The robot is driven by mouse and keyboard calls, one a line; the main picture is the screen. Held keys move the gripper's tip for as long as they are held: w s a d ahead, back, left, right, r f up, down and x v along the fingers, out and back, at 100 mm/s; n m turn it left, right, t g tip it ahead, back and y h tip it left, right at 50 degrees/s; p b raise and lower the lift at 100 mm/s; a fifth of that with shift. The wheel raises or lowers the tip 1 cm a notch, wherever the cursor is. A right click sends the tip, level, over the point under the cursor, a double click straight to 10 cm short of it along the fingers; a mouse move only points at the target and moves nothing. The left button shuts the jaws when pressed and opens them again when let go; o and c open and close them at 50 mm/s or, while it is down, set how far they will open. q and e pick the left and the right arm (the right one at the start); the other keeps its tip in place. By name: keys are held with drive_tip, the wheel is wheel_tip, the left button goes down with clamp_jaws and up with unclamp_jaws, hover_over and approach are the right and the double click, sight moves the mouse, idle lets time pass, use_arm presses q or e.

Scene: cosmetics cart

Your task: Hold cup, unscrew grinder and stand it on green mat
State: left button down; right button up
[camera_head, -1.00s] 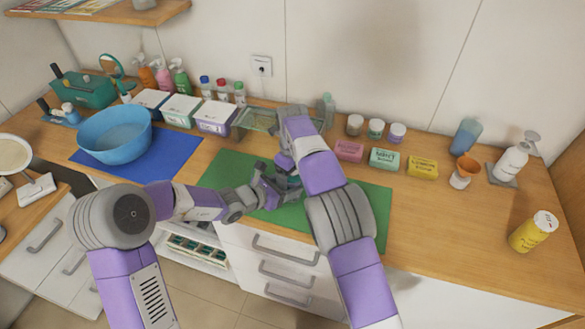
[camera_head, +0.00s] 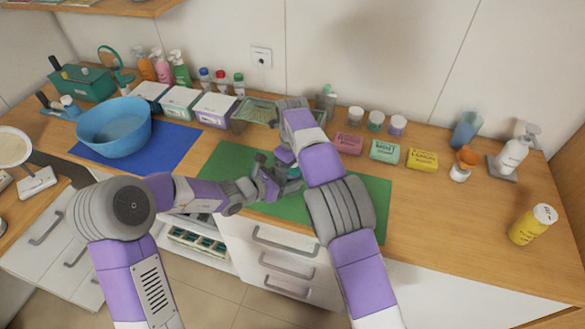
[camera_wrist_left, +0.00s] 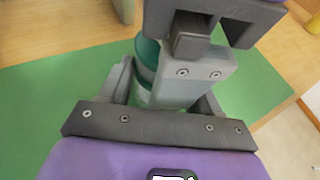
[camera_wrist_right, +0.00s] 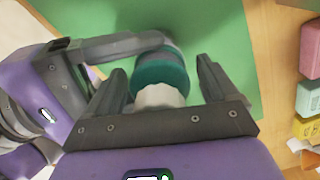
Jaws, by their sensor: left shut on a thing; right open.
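A teal cup-like piece with a white ribbed part shows between the two grippers; in the right wrist view I see its teal side (camera_wrist_right: 160,70) and the white ribbed part (camera_wrist_right: 158,97), which I take for the grinder. It is mostly hidden in the head view (camera_head: 293,173). My left gripper (camera_head: 277,176) is shut on the teal cup above the green mat (camera_head: 345,190). My right gripper (camera_wrist_right: 162,75) is open, with a finger on each side of the piece and gaps visible. In the left wrist view, the teal cup (camera_wrist_left: 148,52) is partly hidden behind grey finger parts.
A blue bowl (camera_head: 115,128) stands on a blue mat (camera_head: 165,160) at left. Soap bars (camera_head: 384,151) and small jars (camera_head: 376,121) stand behind the green mat. A yellow canister (camera_head: 532,225) is at far right. The mat's right part is clear.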

drive_tip(key=shift+r, duration=3.85)
drive_tip(key=shift+c, duration=0.6)
drive_tip(key=shift+f, duration=3.9)
drive_tip(key=shift+c, duration=0.5)
drive_tip(key=c, duration=0.9)
drive_tip(key=o, duration=1.1)
drive_tip(key=shift+r, duration=2.3)
